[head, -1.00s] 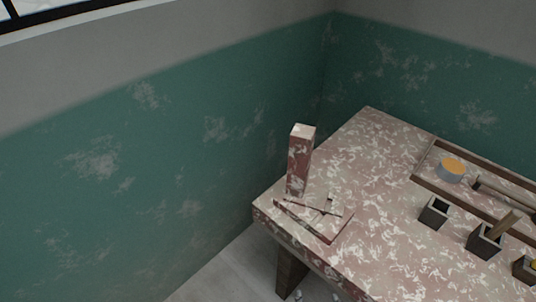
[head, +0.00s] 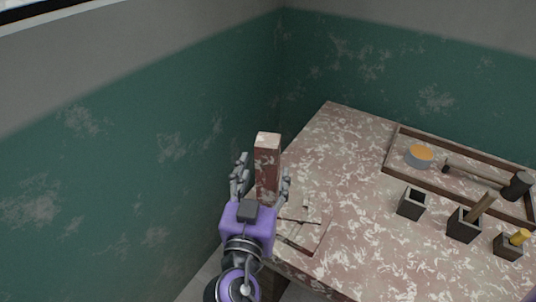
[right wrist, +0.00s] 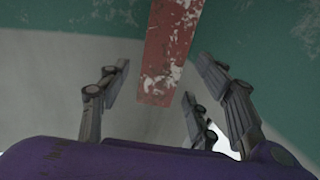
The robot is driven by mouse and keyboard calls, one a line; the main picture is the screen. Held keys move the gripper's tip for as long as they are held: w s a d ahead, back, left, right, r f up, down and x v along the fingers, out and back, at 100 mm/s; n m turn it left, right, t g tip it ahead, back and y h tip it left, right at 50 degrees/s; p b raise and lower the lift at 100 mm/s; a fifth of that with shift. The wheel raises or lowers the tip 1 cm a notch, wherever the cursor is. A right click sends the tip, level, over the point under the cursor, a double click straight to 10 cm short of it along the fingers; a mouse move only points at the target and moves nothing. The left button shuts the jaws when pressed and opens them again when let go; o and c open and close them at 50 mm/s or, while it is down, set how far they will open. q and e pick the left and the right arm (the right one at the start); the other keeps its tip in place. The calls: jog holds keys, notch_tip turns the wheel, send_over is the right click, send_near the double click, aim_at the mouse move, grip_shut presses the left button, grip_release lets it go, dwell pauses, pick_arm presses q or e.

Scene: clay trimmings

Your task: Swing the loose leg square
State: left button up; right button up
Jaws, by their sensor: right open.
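The leg (head: 267,160), a reddish block with worn pale patches, stands upright near the left corner of the table, beside a flat square panel (head: 312,240). My right gripper (head: 262,182), with a purple body, is open, with fingers on either side of the leg in the head view. In the right wrist view the leg (right wrist: 172,45) comes down from the top between the spread fingers (right wrist: 160,88), with visible gaps at both sides. The gripper hides the leg's lower part and foot in the head view. My left gripper is not in view.
The mottled table (head: 345,165) has clear room in its middle. A framed tray (head: 388,150) at the right holds a grey tub with orange contents (head: 419,156) and a mallet (head: 517,186). A green wall (head: 150,170) is close at left.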

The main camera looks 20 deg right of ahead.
aim_at(266, 166)
jog(key=p+x, duration=0.1)
jog(key=x, duration=0.4)
jog(key=shift+w, duration=0.2)
grip_shut()
jog(key=shift+d, duration=0.1)
